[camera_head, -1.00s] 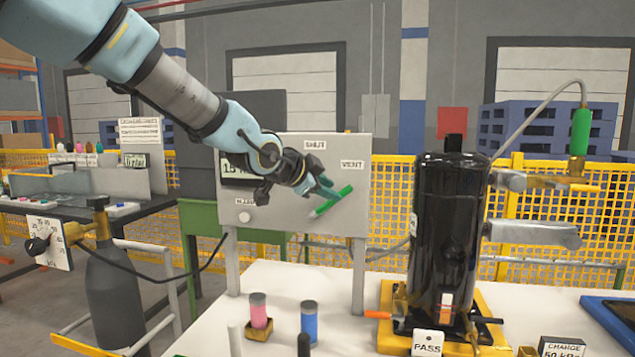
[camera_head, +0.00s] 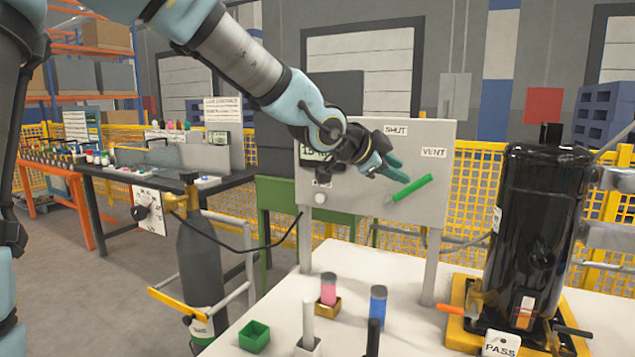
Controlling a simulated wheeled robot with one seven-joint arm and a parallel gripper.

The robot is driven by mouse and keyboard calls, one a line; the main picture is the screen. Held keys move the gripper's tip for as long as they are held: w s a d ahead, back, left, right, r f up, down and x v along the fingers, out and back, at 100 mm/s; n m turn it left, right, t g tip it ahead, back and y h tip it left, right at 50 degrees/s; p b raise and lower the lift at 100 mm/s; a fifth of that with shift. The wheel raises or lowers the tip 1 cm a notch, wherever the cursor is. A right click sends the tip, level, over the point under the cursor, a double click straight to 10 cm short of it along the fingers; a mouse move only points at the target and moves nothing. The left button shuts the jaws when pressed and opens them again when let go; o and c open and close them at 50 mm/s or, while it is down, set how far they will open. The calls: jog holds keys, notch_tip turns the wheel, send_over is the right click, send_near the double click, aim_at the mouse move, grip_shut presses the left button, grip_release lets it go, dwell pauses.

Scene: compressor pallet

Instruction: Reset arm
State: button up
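My gripper (camera_head: 402,170) is in front of the grey control panel (camera_head: 345,205), at the end of my arm reaching in from the upper left. Its two teal fingers show with a gap between them and nothing in the gap. The green lever (camera_head: 412,188) on the panel lies just below and right of the fingertips, tilted up to the right below the VENT label (camera_head: 433,153). I cannot tell whether a finger touches it. My wrist hides part of the panel's display (camera_head: 312,153).
A black compressor (camera_head: 540,235) stands on a yellow base at the right of the white table (camera_head: 405,290). Pink (camera_head: 328,289) and blue (camera_head: 378,305) cylinders stand in front of the panel. A gas cylinder (camera_head: 203,265) with a dial stands at left. Floor at far left is open.

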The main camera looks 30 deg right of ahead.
jog(key=shift+w+a, duration=0.1)
jog(key=w+a+f+n+t+y, duration=0.1)
jog(key=w+a+f+n+y, duration=0.3)
jog(key=a, duration=0.5)
jog(key=w+a+f+n+t+y+p, duration=0.15)
jog(key=w+a+f+n, duration=0.3)
jog(key=a, duration=0.55)
jog(key=w+a+f+n+t+y, duration=0.1)
jog(key=w+a+f+n+y, duration=0.3)
jog(key=a, duration=0.5)
jog(key=s+a+f+n+g+y, duration=0.1)
jog(key=s+a+f+n, duration=0.1)
jog(key=a, duration=0.6)
jog(key=s+a+f+n+g+y, duration=0.1)
jog(key=s+a+f+n, duration=0.1)
jog(key=a+n, duration=0.3)
jog(key=s+a+f+n+g+y+p, duration=0.1)
jog(key=s+a+f+n+g, duration=0.1)
jog(key=a, duration=0.9)
jog(key=shift+s+a+n, duration=0.35)
jog(key=shift+s+n, duration=0.4)
jog(key=shift+n, duration=0.5)
